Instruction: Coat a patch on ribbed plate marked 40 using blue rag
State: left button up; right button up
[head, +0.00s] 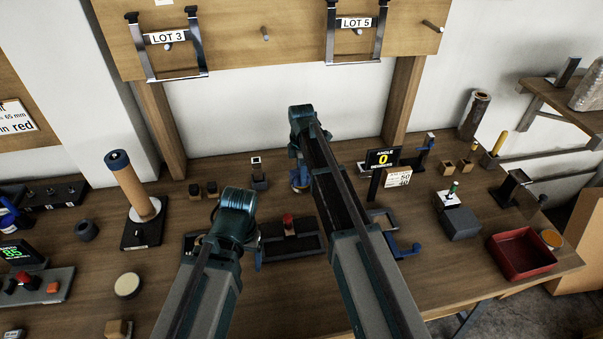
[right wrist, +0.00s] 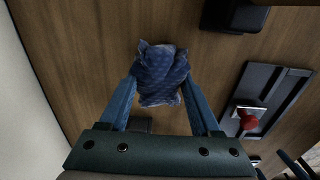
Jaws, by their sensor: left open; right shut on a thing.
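My right gripper (head: 298,178) is over the back part of the bench, left of the angle display. In the right wrist view its fingers (right wrist: 163,90) are shut on the blue rag (right wrist: 162,72), a crumpled, patterned bundle above the wood. In the head view the rag is mostly hidden by my arm. My left gripper (head: 228,250) is open, low over the bench in front of the dark fixture. A small card (head: 397,178) under the display seems to read 50 and 40. I cannot make out a ribbed plate marked 40 for sure.
A dark fixture with a red knob (head: 288,220) lies between my arms; it also shows in the right wrist view (right wrist: 248,122). A red tray (head: 520,254) is at right. A wooden roller (head: 131,188) stands at left. LOT 3 (head: 168,37) and LOT 5 racks (head: 356,22) hang above.

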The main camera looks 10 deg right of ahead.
pick_arm(q)
jog(key=shift+f+b, duration=0.55)
pick_arm(e)
jog(key=shift+s+f, duration=0.1)
jog(key=shift+f, duration=0.45)
dwell(1.1)
pick_arm(q)
jog(key=shift+r, duration=0.15)
pick_arm(e)
jog(key=shift+r, duration=0.15)
notch_tip(320, 180, up, 7)
jog(key=p, duration=0.7)
pick_arm(q)
notch_tip(320, 180, up, 7)
